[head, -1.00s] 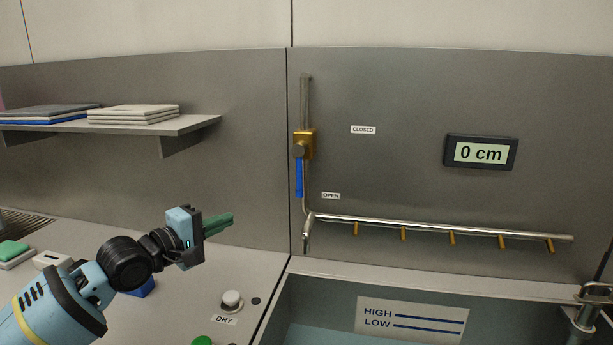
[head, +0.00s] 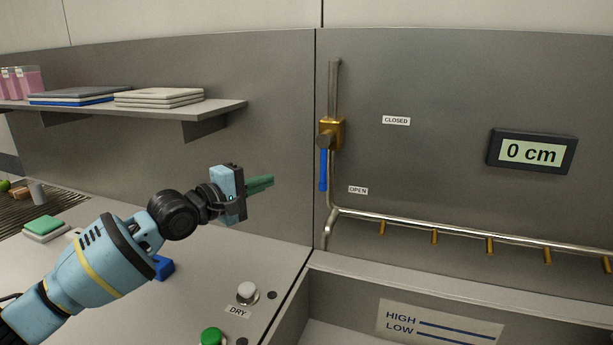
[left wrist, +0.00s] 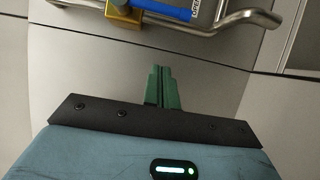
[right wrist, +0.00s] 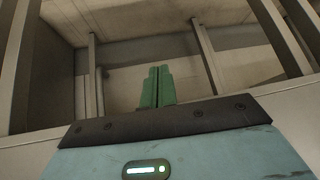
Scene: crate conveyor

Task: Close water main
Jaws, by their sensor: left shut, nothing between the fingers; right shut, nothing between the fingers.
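The water main valve is a brass body (head: 331,133) on a vertical steel pipe on the back wall. Its blue lever (head: 323,171) hangs straight down, beside the OPEN label (head: 358,190). The CLOSED label (head: 396,120) is higher, to the right of the valve. My left gripper (head: 262,184) is shut and empty, to the left of the lever and apart from it. In the left wrist view the blue lever (left wrist: 165,9) shows at the top, beyond the fingertips (left wrist: 162,88). My right gripper (right wrist: 157,88) is shut and empty, and appears only in its own wrist view.
A display (head: 531,152) reads 0 cm. A pipe with several brass nozzles (head: 435,236) runs above a basin with a HIGH/LOW sign (head: 440,325). A DRY knob (head: 247,293) and green button (head: 212,338) sit on the counter. A shelf (head: 220,108) holds stacked plates.

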